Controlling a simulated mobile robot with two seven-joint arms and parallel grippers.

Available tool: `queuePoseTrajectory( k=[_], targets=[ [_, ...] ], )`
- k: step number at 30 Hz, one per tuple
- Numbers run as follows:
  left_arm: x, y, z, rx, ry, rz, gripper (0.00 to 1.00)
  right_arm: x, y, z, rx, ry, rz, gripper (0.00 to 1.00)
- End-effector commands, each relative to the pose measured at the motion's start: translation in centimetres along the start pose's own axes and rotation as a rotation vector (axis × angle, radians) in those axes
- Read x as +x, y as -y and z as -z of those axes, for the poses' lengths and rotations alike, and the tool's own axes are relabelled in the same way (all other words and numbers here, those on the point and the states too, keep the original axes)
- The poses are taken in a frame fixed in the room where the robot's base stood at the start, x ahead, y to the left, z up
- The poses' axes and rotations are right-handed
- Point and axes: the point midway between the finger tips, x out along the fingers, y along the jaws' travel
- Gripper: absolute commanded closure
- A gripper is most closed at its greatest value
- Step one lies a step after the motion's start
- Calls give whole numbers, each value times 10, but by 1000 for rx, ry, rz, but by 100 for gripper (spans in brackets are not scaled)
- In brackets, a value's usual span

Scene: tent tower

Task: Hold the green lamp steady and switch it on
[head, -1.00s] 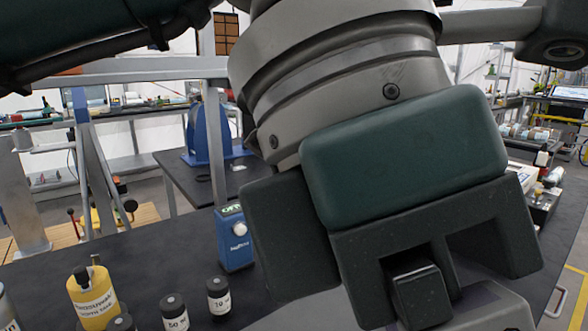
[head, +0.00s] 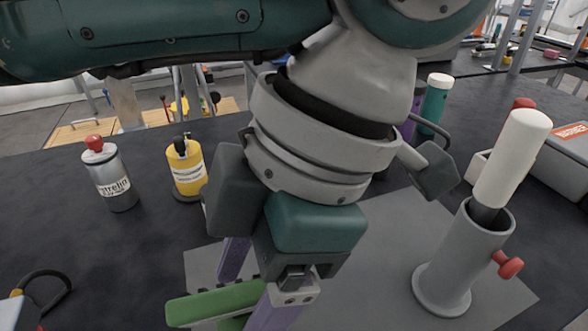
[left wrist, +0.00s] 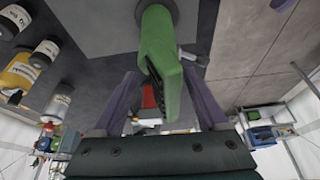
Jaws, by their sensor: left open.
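The green lamp (head: 222,303) shows at the bottom of the head view, partly cut off by the frame edge. In the left wrist view the green lamp (left wrist: 160,50) reaches down from a dark round part at the top, with dark ribs on its lower end. My left gripper (head: 240,300) is open, with its purple fingers near the lamp. In the left wrist view the fingers of my left gripper (left wrist: 160,80) stand on either side of the lamp, with gaps visible. A small pale part (left wrist: 190,57) sticks out beside the lamp. My right gripper is not in view.
A grey mat (head: 390,260) lies on the dark table. A grey holder (head: 462,262) with a red knob and a white cylinder (head: 512,158) stands to the right. A silver bottle (head: 112,178) and a yellow bottle (head: 186,168) stand to the left. A green bottle (head: 434,105) stands behind.

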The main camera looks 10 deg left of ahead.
Motion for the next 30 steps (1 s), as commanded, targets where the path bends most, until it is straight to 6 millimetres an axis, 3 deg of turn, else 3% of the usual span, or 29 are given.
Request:
queuePoseTrajectory(
  k=[5,14,30],
  targets=[
    [15,0,0,-1,0,0,25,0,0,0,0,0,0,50],
    [17,0,0,0,1,-1,25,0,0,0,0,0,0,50],
    [17,0,0,1,1,-1,85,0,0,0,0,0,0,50]
  ],
)
